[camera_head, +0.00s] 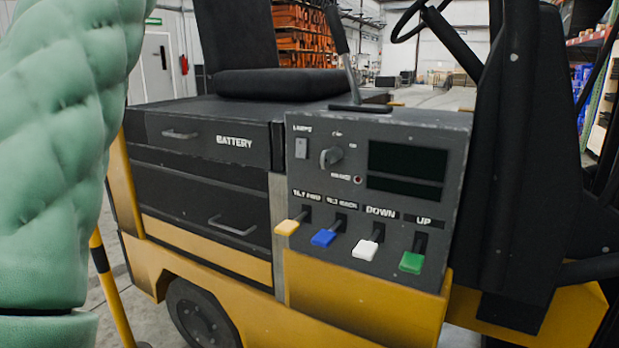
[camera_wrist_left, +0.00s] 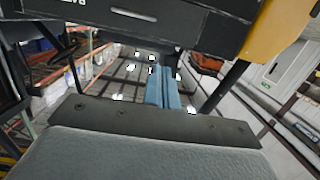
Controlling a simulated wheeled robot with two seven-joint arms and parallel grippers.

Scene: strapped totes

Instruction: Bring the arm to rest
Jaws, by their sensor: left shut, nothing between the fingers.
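My left arm, in a padded green cover, fills the left edge of the head view; its gripper is out of that frame. In the left wrist view, my left gripper (camera_wrist_left: 162,82) shows as two blue-grey fingers close together, shut and empty. The fingers appear apart from the dark truck body (camera_wrist_left: 190,22), which crosses the top of that view, seen upside down. My right gripper is in neither view.
A yellow and black truck stands ahead. Its control panel (camera_head: 375,195) carries yellow (camera_head: 287,228), blue (camera_head: 323,237), white (camera_head: 365,250) and green (camera_head: 411,262) levers. Left of it are a battery drawer (camera_head: 190,138), another drawer and a seat (camera_head: 285,83). A yellow-black post (camera_head: 112,290) stands near my arm.

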